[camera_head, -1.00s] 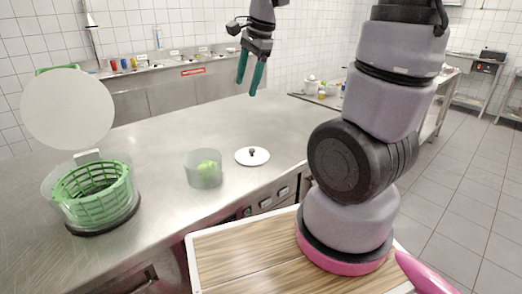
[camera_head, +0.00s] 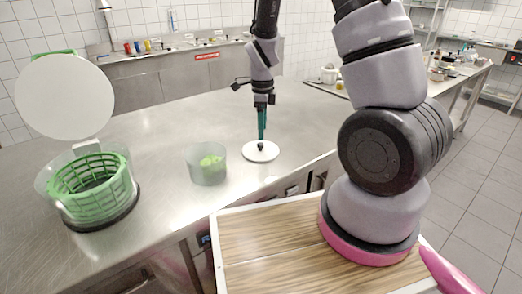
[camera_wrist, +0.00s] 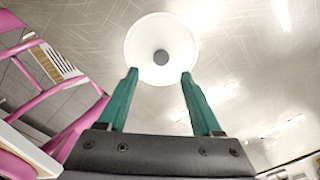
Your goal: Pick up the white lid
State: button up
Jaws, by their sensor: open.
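The white lid (camera_head: 250,153) is a round disc with a dark knob, lying flat on the steel counter. In the wrist view the lid (camera_wrist: 142,40) is ahead of the fingertips, with its knob in line with the gap between them. My gripper (camera_head: 262,137) has green fingers and points down just above the lid, close to the knob. In the wrist view my gripper (camera_wrist: 159,74) is open, its two fingers apart with nothing between them. Whether the fingertips reach knob height is hard to tell.
A clear container (camera_head: 206,172) with green pieces inside stands just left of the lid. A green basket in a clear bowl (camera_head: 92,192) with a raised round white cover (camera_head: 64,97) is at the far left. The counter (camera_head: 160,135) behind the container is clear.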

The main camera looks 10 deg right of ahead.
aim_at(260, 143)
jog(key=shift+w+a+f, duration=0.1)
jog(key=shift+a+f, duration=0.05)
jog(key=shift+f, duration=1.25)
jog(key=shift+w+a+f, duration=0.1)
jog(key=shift+f, duration=1.25)
grip_shut()
